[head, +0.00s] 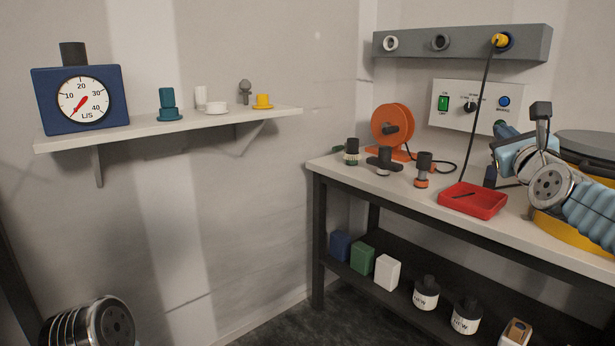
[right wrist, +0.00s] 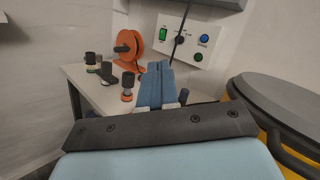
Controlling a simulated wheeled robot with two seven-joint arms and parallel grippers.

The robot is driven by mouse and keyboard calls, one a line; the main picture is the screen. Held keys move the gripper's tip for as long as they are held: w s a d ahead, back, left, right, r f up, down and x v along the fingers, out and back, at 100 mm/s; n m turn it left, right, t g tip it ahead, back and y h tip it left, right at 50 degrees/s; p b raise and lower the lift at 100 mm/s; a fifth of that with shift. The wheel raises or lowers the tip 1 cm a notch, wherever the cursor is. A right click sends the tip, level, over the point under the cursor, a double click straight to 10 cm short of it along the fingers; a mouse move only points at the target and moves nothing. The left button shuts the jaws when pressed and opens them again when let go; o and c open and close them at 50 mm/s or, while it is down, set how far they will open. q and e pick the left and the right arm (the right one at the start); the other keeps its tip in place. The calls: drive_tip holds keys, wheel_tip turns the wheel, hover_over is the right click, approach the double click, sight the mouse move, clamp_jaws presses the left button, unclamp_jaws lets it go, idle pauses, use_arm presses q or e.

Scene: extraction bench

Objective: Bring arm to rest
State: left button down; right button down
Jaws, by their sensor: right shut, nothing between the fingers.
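My right gripper (head: 502,129) is above the right part of the bench (head: 470,228), in front of the wall panel. In the right wrist view its two blue fingers (right wrist: 157,84) lie together, with nothing between them. My right arm comes in from the right edge, bent, and hides part of the yellow drum behind it. My left gripper is out of view; only a rounded silver part of my own body shows at the lower left.
A red tray (head: 486,198), an orange reel (head: 392,127) and several dark-topped fittings (head: 423,168) stand on the bench. A yellow drum (head: 554,231) with a grey lid (head: 590,140) is close by my right arm. A black cable (head: 475,120) hangs from the wall rail (head: 463,42).

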drive_tip(key=w+a+f+n+g+y+p, duration=0.1)
drive_tip(key=w+a+f+n+g, duration=0.2)
drive_tip(key=f, duration=0.8)
drive_tip(key=w+a+f+n+g+y+p, duration=0.1)
drive_tip(key=a+f+n, duration=0.25)
drive_tip(key=f, duration=0.65)
drive_tip(key=w+a+f+n+g+y, duration=0.2)
drive_tip(key=f+n, duration=0.2)
drive_tip(key=f, duration=0.7)
drive_tip(key=s+a+f+n+g+p, duration=0.1)
drive_tip(key=s+a+f+n+g, duration=0.1)
drive_tip(key=f, duration=0.4)
drive_tip(key=s+a+f+n+g, duration=0.1)
drive_tip(key=a+f+n, duration=0.2)
drive_tip(key=f, duration=0.2)
drive_tip(key=s+a+f+n+g+y+p, duration=0.2)
drive_tip(key=s+a+f+n+g, duration=0.35)
drive_tip(key=s+f, duration=0.75)
drive_tip(key=s+a+f+n+g, duration=0.2)
drive_tip(key=s+f+n, duration=0.3)
drive_tip(key=s, duration=0.4)
drive_tip(key=s+a+f+n+g, duration=0.2)
drive_tip(key=s+a+f+n, duration=0.2)
drive_tip(key=s, duration=0.5)
drive_tip(key=shift+s+a+f+n+y+p, duration=0.2)
drive_tip(key=shift+a+f+n+y+p, duration=0.25)
drive_tip(key=shift+f+n, duration=0.3)
drive_tip(key=shift+d+g, duration=0.1)
drive_tip(key=shift+g, duration=0.15)
